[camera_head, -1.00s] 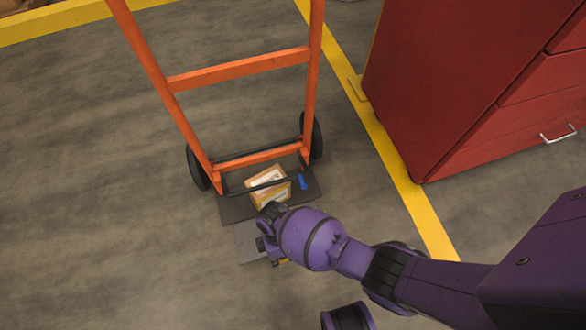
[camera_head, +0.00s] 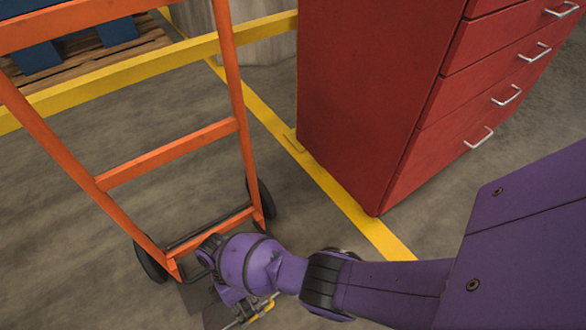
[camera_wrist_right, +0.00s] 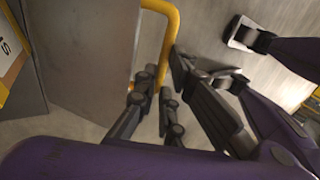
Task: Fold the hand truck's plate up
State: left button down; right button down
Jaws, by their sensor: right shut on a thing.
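The orange hand truck (camera_head: 165,160) stands at the left in the head view, with black wheels. Its grey plate (camera_head: 193,296) is at its foot, partly behind my right gripper (camera_head: 262,308). In the right wrist view the plate is a grey panel (camera_wrist_right: 92,50) with a yellow handle (camera_wrist_right: 174,28) beside its edge. My right gripper (camera_wrist_right: 153,92) is shut on the handle. Another gripper, apparently my left (camera_wrist_right: 212,50), is open and empty to the right. The plate's exact tilt is hard to tell.
A labelled cardboard box (camera_wrist_right: 8,55) shows at the wrist view's left edge. A red drawer cabinet (camera_head: 375,95) stands right of the truck. A yellow rail (camera_head: 150,70) and a pallet (camera_head: 95,62) are behind. Grey floor between truck and rail is clear.

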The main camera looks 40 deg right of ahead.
jog(key=shift+w+d, duration=0.15)
jog(key=shift+w, duration=0.45)
jog(key=c, duration=1.9)
grip_release()
jog(key=shift+s, duration=0.1)
jog(key=v, duration=1.2)
jog(key=shift+r, duration=0.15)
jog(key=shift+s, duration=0.15)
